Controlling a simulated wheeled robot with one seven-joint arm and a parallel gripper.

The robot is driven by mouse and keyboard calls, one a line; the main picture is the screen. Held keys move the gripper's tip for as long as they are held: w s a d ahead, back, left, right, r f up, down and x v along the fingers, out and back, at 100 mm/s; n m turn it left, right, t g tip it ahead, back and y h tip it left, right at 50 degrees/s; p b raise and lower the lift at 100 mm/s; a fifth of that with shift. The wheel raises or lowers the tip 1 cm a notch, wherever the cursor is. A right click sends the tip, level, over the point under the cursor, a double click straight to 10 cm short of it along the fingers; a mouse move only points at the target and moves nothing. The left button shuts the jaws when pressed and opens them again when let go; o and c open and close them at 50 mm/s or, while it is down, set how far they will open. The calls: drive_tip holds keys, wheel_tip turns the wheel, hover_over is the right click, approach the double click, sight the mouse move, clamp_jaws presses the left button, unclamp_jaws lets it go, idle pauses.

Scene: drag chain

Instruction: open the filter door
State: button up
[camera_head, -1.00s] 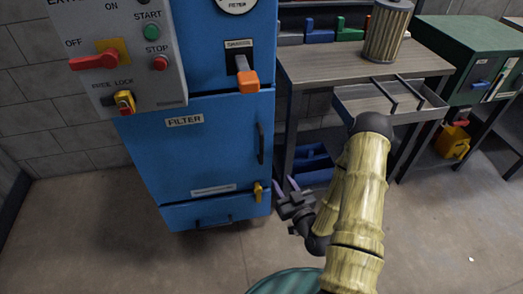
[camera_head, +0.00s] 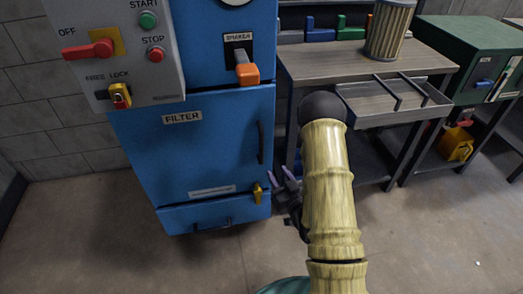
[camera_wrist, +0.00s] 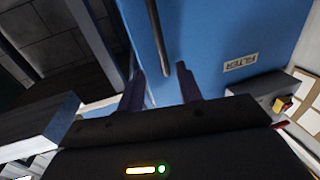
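The blue filter door (camera_head: 205,155), labelled FILTER, stands closed on the cabinet front; it also shows in the wrist view (camera_wrist: 225,35). Its upright dark handle (camera_head: 261,143) is near the right edge, with a yellow latch (camera_head: 258,193) below. My gripper (camera_head: 279,175) is beside the door's lower right edge, below the handle. In the wrist view my gripper (camera_wrist: 160,80) is open and empty. The handle (camera_wrist: 156,35) shows there as a dark bar lined up with the gap between the fingertips. I cannot tell how far ahead of them it is.
A control box (camera_head: 115,45) with a red switch juts out at upper left. An orange-tipped shaker lever (camera_head: 246,73) is above the door. A workbench (camera_head: 350,62) with an open drawer (camera_head: 400,105) stands right. The floor before the door is clear.

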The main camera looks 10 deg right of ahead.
sight(262, 149)
drive_tip(key=w+a, duration=0.1)
drive_tip(key=w, duration=0.8)
drive_tip(key=w+a, duration=0.1)
drive_tip(key=w, duration=0.3)
drive_tip(key=shift+w+a, duration=0.3)
drive_tip(key=shift+a, duration=0.05)
drive_tip(key=shift+c, duration=0.2)
clamp_jaws()
